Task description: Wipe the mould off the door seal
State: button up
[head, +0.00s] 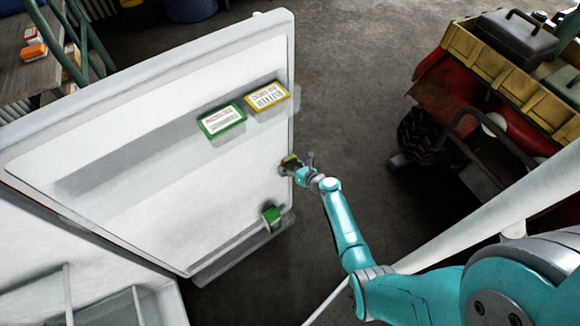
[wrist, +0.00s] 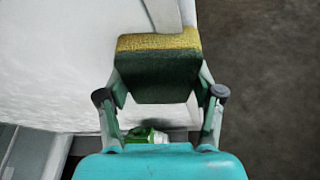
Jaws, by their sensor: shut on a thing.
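My gripper (head: 297,170) is shut on a sponge (head: 289,163) at the right edge of the open white fridge door (head: 110,215). In the wrist view the sponge (wrist: 157,72) is yellow along its far edge and dark green below, between the two fingers. It lies over or against the door's edge; I cannot tell if it touches. A pale grey strip, seemingly the door seal (wrist: 162,14), runs on beyond the sponge. The sponge hides part of this edge. I cannot make out any mould in either view.
A green box (head: 222,120) and a yellow box (head: 267,96) sit on the door's shelf. A green item (head: 271,218) sits lower on the door. A red quad (head: 470,110) with a yellow rack stands at right. Bare floor (head: 355,70) lies between door and quad.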

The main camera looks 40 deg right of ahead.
jog(key=d, duration=0.4)
jog(key=shift+s, duration=0.15)
jog(key=shift+w+a, duration=0.15)
jog(key=shift+a, duration=0.6)
jog(key=shift+w+a, duration=0.15)
jog(key=shift+a, duration=0.6)
jog(key=shift+w+a+r, duration=0.1)
jog(key=shift+a, duration=0.45)
jog(key=shift+c, duration=0.3)
jog(key=shift+s+a, duration=0.15)
jog(key=shift+s, duration=1.4)
jog(key=shift+s+a, duration=0.1)
jog(key=shift+s, duration=1.4)
jog(key=shift+s, duration=0.1)
